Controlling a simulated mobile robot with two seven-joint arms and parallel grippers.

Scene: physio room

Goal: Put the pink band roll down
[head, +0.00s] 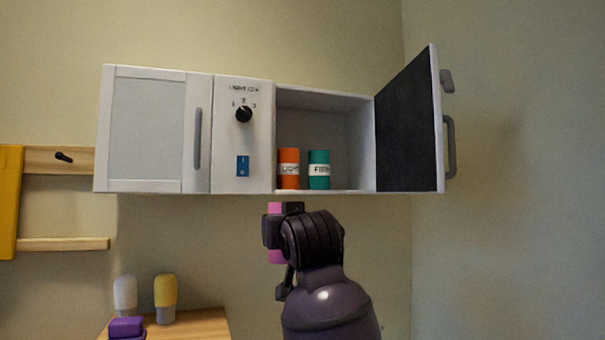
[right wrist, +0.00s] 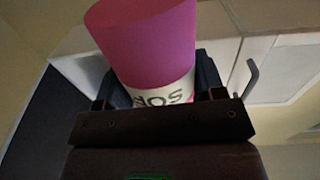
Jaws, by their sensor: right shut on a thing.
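The pink band roll (head: 276,257) is in my right gripper (head: 278,232), just below the open cabinet compartment in the head view. Pink shows above and below the dark fingers, and the roll looks about upright. In the right wrist view, the pink roll (right wrist: 150,45) stands between the fingers of my right gripper (right wrist: 155,92), with a white label with dark letters partly hidden by the gripper. My right gripper is shut on it. My left gripper is not in view.
The white wall cabinet (head: 230,185) has its right door (head: 410,125) swung open. An orange roll (head: 289,182) and a teal roll (head: 319,183) stand inside, with free floor to their right. Bottles, white (head: 124,292) and yellow (head: 165,290), stand on a wooden surface (head: 205,325) at lower left.

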